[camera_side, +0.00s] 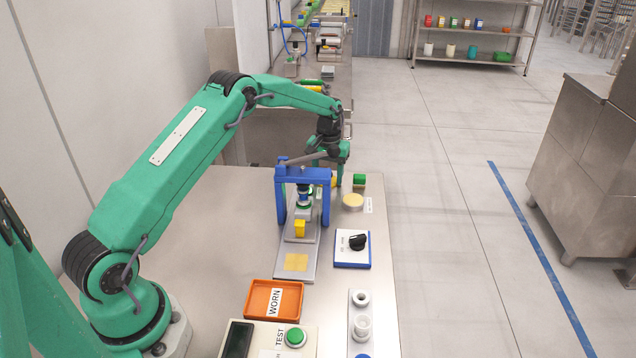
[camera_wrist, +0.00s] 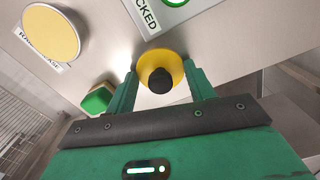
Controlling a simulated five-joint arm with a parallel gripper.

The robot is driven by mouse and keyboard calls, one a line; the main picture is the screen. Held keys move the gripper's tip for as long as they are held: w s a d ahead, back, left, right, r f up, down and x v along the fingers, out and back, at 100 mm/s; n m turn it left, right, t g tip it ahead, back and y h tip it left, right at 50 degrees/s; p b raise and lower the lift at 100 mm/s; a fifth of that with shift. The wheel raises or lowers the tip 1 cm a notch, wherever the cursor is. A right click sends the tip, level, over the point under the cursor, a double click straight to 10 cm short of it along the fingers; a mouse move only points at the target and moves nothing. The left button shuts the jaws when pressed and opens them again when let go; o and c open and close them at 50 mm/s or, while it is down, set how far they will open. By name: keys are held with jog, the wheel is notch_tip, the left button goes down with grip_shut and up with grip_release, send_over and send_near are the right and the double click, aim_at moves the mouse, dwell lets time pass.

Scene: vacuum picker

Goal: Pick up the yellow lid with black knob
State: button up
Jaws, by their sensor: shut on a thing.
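The yellow lid with its black knob (camera_wrist: 160,79) sits between the two green fingers of my gripper (camera_wrist: 162,84) in the wrist view. My gripper is shut on the lid, one finger at each side. In the side view my gripper (camera_side: 337,178) points down at the far end of the bench, behind the blue frame. Only a small yellow patch of the lid (camera_side: 334,181) shows there, partly hidden by the frame. Whether the lid touches the bench is hard to tell.
A blue frame (camera_side: 281,200) stands left of my gripper. A green-and-yellow block (camera_side: 359,180) and a round yellow-topped disc (camera_side: 353,200) are close on the right. An orange WORN tray (camera_side: 259,299), black-knob switch box (camera_side: 352,254) and TEST panel (camera_side: 262,340) lie nearer.

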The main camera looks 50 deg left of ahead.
jog(key=shift+r, duration=0.2)
jog(key=shift+r, duration=0.25)
jog(key=r, duration=0.3)
jog(key=shift+d+r, duration=0.4)
notch_tip(320, 180, up, 6)
send_over(353, 200)
jog(key=s, duration=0.2)
jog(key=shift+w+a+r, duration=0.2)
jog(key=shift+w+a, duration=0.05)
jog(key=shift+a, duration=0.1)
jog(key=shift+w+d+f+n, duration=0.1)
jog(key=shift+w+f+n, duration=0.25)
jog(key=shift+n, duration=0.65)
jog(key=shift+w+d+f+n, duration=0.2)
jog(key=shift+f+n, duration=0.25)
jog(key=shift+n, duration=0.55)
jog(key=shift+w+d+f+n, duration=0.1)
jog(key=shift+w+f+n, duration=0.25)
jog(key=shift+n, duration=0.65)
jog(key=shift+s+f, duration=0.1)
jog(key=shift+f, duration=0.05)
jog(key=shift+f, duration=3.05)
jog(key=shift+f, duration=0.2)
